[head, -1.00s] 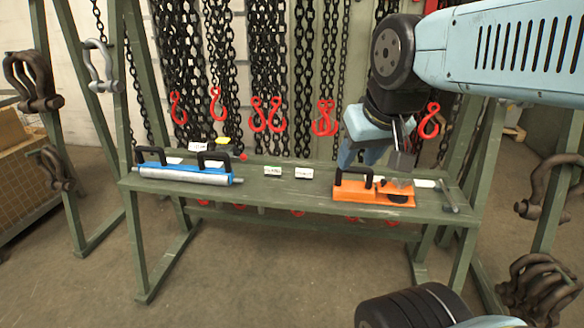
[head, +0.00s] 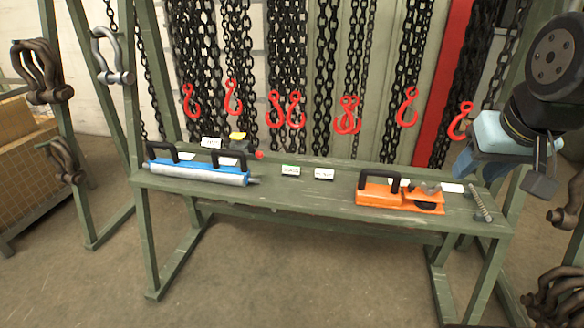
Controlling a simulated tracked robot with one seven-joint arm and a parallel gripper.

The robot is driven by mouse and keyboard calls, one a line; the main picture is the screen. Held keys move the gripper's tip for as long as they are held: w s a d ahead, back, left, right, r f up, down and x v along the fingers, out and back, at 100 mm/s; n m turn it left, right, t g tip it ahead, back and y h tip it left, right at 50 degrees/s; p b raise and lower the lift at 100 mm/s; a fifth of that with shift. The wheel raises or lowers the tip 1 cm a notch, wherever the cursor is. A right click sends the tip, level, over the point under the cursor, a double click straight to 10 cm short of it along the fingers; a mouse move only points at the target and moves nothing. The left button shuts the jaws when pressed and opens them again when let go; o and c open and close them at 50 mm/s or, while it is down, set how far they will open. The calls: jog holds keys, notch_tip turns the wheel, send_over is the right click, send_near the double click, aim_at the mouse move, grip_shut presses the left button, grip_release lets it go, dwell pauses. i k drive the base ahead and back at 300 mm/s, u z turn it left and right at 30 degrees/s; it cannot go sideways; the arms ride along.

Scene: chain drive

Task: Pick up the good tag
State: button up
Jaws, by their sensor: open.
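Two small tags lie side by side on the middle of the green bench (head: 300,205). The left tag (head: 291,170) is white and dark with a green strip. The right tag (head: 324,174) is white and dark. The writing is too small to read, so I cannot tell for certain which is the good tag. My gripper (head: 546,170) is open and empty in the air at the far right, well apart from both tags.
A blue tool (head: 196,172) with black handles lies at the bench's left. An orange tool (head: 385,195) and a bolt-like rod (head: 481,206) lie at its right. White cards lie near both tools. Black chains with red hooks (head: 347,115) hang behind the bench.

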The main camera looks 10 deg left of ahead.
aim_at(287, 170)
jog(key=z, duration=0.1)
jog(key=i, duration=1)
jog(key=u, duration=0.1)
